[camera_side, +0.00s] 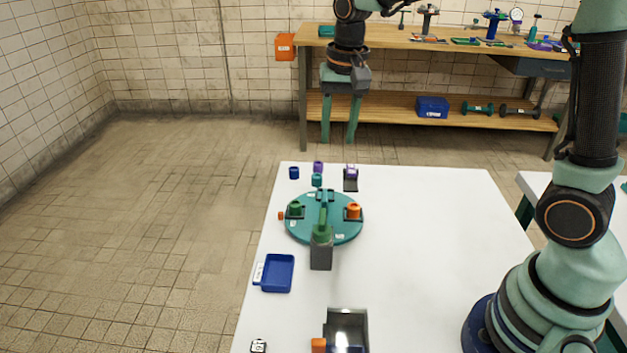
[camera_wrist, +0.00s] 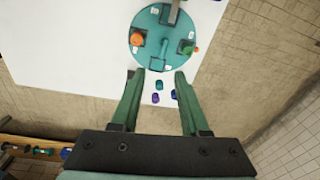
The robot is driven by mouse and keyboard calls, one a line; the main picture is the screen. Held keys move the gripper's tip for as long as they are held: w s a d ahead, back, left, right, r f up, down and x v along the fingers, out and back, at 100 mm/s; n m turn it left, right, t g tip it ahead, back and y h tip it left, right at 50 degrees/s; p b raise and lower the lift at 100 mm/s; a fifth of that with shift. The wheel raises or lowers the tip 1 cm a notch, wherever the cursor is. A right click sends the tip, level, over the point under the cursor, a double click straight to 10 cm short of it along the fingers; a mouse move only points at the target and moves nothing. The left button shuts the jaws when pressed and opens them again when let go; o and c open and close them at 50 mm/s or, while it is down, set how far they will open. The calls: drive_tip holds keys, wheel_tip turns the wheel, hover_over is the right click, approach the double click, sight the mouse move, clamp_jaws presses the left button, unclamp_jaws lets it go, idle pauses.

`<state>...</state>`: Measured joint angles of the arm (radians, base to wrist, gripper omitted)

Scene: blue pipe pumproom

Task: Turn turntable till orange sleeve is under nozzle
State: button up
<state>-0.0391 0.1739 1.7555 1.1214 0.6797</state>
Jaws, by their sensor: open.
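The teal round turntable (camera_side: 338,236) lies on the white table; it also shows in the wrist view (camera_wrist: 150,17). The orange sleeve (camera_side: 354,211) stands in a dark holder on its right side in the side view, and on its left in the wrist view (camera_wrist: 137,39). A green sleeve (camera_side: 295,208) stands opposite. My gripper (camera_side: 338,134) is open and empty, raised behind the turntable.
A small orange knob (camera_side: 281,216) sits at the turntable's left rim. Loose blue (camera_side: 294,172), purple (camera_side: 318,167) and teal (camera_side: 317,180) pieces stand behind it. A blue tray (camera_side: 278,287) lies front left. A wooden workbench (camera_side: 400,41) stands behind.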

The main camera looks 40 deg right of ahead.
sight(325, 195)
drive_tip(key=shift+m+g, duration=0.5)
drive_tip(key=shift+m, duration=0.3)
drive_tip(key=w+f, duration=0.1)
drive_tip(key=f, duration=0.9)
drive_tip(key=w+f, duration=0.1)
drive_tip(key=f, duration=0.4)
drive_tip(key=shift+w+a+f, duration=0.2)
drive_tip(key=shift+w+a, duration=0.05)
drive_tip(key=shift+w, duration=0.05)
clamp_jaws()
drive_tip(key=shift+r, duration=0.1)
